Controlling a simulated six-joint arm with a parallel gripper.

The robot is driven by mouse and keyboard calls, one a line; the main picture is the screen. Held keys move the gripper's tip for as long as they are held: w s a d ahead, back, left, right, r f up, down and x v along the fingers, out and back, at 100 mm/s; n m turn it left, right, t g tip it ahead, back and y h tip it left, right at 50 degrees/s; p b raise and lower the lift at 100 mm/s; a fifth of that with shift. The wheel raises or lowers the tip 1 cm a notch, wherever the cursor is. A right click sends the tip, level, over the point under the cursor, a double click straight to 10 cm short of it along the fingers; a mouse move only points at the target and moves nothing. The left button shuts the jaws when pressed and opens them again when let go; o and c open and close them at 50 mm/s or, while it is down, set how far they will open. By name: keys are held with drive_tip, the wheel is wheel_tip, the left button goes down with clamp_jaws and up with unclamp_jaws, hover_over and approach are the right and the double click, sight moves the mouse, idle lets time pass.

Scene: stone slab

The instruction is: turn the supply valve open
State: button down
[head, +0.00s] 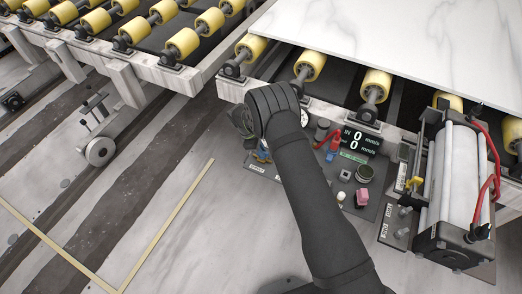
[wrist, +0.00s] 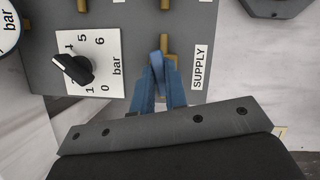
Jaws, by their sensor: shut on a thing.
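The supply valve shows in the wrist view as a brass fitting (wrist: 164,43) with a small blue handle (wrist: 156,60) on a grey panel. The white SUPPLY label (wrist: 199,67) is to its right. My gripper (wrist: 159,72) has blue fingers, shut on the valve handle from below in the picture. The fingers hide part of the handle, so its exact angle is hard to tell. In the head view my dark arm covers most of the valve and the gripper.
A pressure dial with a black knob (wrist: 73,66) is just left of the fingers, and a round gauge (wrist: 8,28) is farther left. A control panel with a display (head: 361,143), a pneumatic cylinder (head: 452,190) and a marble slab (head: 410,40) on yellow rollers are to the right.

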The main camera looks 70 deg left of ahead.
drive_tip(key=shift+a+m+g+h, duration=0.1)
drive_tip(key=shift+m+g+h, duration=0.35)
drive_tip(key=shift+m, duration=1.05)
drive_tip(key=c, duration=1.4)
unclamp_jaws()
drive_tip(key=shift+c, duration=0.2)
drive_tip(key=v, duration=1.7)
drive_tip(key=shift+a+r, duration=0.15)
